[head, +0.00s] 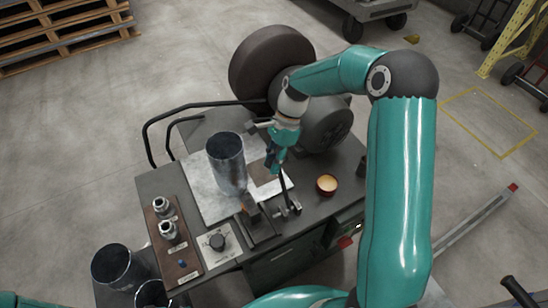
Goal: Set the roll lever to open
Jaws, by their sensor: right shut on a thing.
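The roll lever (285,189) is a thin dark rod. It rises from a small metal bracket (291,209) near the front of the dark workbench, and its upper end meets my right gripper. My right gripper (272,161) points down at the lever's top and is shut on it; the fingers hide the grip itself. A shiny sheet-metal tube (228,165) stands upright just left of the gripper. My left gripper is out of view. Any open or closed marking by the lever is too small to read.
A grey metal plate (203,193) lies under the tube. A large dark motor-like drum (271,62) stands behind. More metal tubes (112,264) are at lower left.

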